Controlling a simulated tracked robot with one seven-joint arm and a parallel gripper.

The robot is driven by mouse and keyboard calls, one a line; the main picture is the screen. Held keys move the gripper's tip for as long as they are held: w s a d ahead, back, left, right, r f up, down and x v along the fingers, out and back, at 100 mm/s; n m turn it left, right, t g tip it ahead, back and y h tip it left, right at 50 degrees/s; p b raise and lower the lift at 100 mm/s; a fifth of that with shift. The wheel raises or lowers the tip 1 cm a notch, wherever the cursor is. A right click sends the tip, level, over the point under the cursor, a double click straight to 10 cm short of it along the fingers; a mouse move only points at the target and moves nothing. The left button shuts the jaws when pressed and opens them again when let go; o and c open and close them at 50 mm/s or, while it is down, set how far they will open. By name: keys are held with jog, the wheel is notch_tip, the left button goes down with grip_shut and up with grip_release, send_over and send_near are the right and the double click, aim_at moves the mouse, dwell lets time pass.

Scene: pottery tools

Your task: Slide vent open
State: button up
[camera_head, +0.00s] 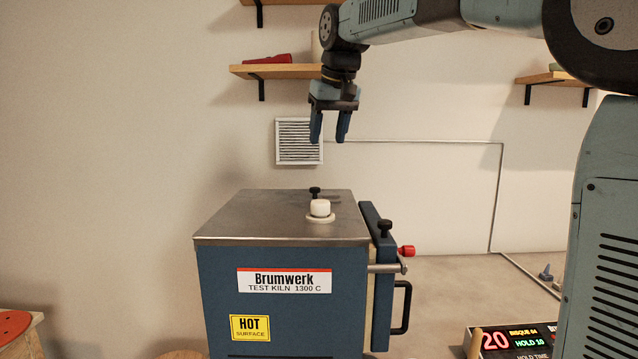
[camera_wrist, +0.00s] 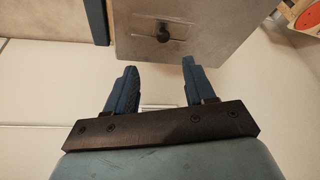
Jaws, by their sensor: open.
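The kiln (camera_head: 270,225) is a blue box with a grey metal top. A small black knob (camera_head: 315,192) stands near the back edge of that top; it also shows in the wrist view (camera_wrist: 162,32), on a darker strip that looks like the vent slide. How far the vent is open cannot be told. A white plug (camera_head: 320,208) sits on a pale ring just in front of the knob. My gripper (camera_head: 328,138) points down, open and empty, above the back of the kiln and clear of the knob. Both fingers show in the wrist view (camera_wrist: 158,68).
The kiln door (camera_head: 377,270) on the right side carries a black knob, a red-tipped latch and a black handle. A wall grille (camera_head: 298,141) and shelves (camera_head: 280,71) are behind my gripper. A controller display (camera_head: 515,340) stands at the lower right. Air above the kiln top is free.

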send_near(315, 188)
jog(key=x, duration=0.8)
jog(key=shift+w, duration=0.15)
jog(key=shift+c, duration=0.5)
grip_shut()
